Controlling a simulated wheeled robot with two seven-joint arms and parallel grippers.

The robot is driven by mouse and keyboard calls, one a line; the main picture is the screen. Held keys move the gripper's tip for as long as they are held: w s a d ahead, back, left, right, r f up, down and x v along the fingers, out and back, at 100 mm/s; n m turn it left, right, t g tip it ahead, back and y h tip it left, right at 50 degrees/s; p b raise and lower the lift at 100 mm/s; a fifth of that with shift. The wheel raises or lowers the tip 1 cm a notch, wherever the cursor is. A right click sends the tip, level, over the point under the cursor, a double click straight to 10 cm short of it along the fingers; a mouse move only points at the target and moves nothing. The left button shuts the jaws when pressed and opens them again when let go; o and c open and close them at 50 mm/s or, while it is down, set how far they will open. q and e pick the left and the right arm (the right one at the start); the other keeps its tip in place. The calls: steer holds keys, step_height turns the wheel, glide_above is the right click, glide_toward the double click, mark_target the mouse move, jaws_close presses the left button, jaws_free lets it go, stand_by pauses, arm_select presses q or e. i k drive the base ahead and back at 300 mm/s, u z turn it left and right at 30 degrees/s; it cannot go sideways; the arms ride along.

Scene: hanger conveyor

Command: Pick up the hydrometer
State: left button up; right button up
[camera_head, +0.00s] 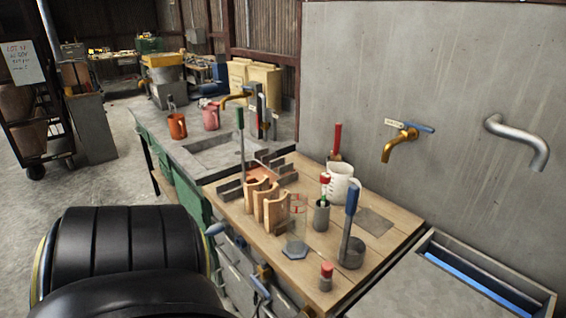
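No gripper of mine shows in the head view. A thin upright piece with a red top and a green part (325,188) stands in a small grey cup (321,216) on the wooden bench. It may be the hydrometer; I cannot tell for sure at this size. A clear glass cylinder (297,218) with red marks and a blue hexagonal base stands to its left. The lower part of the red-topped piece is hidden in the cup.
Around the cup on the wooden bench top (385,240) stand a white mug (343,184), a blue-handled tool in a grey holder (351,215), a red-capped small item (326,277) and curved wooden pieces (272,205). A brass tap (400,143) juts from the wall behind. A trough (490,275) lies at right.

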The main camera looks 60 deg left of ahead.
mark_target(325, 178)
steer(key=u, duration=1.7)
